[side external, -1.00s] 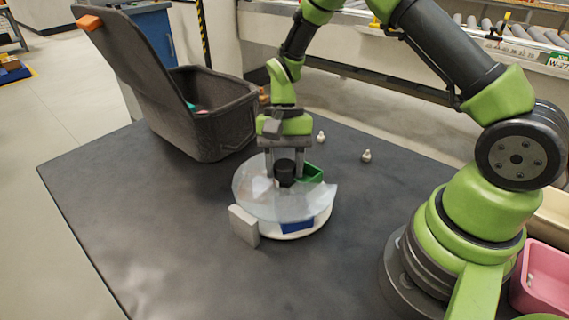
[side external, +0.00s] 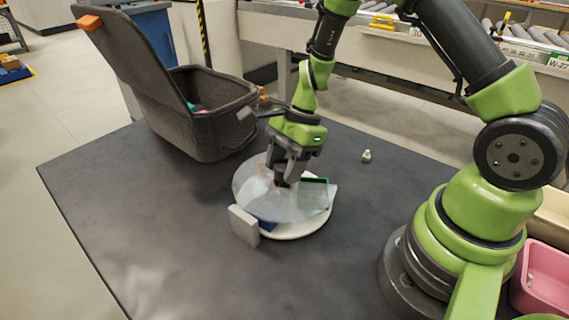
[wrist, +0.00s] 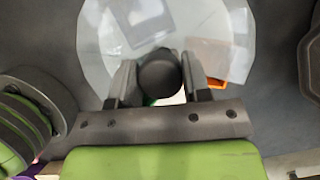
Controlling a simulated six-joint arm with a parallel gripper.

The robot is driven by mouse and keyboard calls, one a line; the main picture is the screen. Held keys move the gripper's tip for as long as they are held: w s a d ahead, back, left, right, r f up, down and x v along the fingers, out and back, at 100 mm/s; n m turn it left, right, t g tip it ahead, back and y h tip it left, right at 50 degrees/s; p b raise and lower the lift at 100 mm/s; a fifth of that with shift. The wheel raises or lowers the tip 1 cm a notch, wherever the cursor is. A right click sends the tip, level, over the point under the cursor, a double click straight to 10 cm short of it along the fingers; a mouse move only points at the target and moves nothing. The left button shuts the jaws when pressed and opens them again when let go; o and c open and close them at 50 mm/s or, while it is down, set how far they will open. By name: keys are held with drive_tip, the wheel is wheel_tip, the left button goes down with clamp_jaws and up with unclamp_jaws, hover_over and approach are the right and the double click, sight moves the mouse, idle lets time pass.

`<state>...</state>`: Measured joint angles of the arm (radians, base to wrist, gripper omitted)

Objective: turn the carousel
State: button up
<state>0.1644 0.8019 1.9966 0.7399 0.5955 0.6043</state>
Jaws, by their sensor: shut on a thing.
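The carousel (side external: 297,232) is a round white base under a clear, faceted cover (side external: 262,205) on the dark table. A green bin (side external: 318,181) shows at its right and a blue one (side external: 267,226) at its front left. In the wrist view, an orange patch (wrist: 216,83) shows at the cover's edge. A black round knob (wrist: 159,75) stands at the carousel's middle. My gripper (wrist: 160,82) is above the carousel, with its fingers shut on either side of the knob. In the side view my fingers (side external: 288,172) hide most of the knob.
A grey upright block (side external: 243,226) stands close against the carousel's front left. A large dark open bin (side external: 212,125) is behind left. A small pale peg-like piece (side external: 366,156) lies to the right. A pink tray (side external: 543,280) is at the far right. The table's left front is clear.

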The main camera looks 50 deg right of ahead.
drive_tip(key=m+t, duration=0.1)
drive_tip(key=m, duration=0.2)
drive_tip(key=m+t+h, duration=0.1)
drive_tip(key=m, duration=0.2)
drive_tip(key=m+h, duration=0.1)
drive_tip(key=m, duration=0.2)
drive_tip(key=m+t+h, duration=0.1)
drive_tip(key=m, duration=0.2)
drive_tip(key=shift+m, duration=0.4)
drive_tip(key=shift+t, duration=0.3)
drive_tip(key=o, duration=1.3)
drive_tip(key=shift+c, duration=0.2)
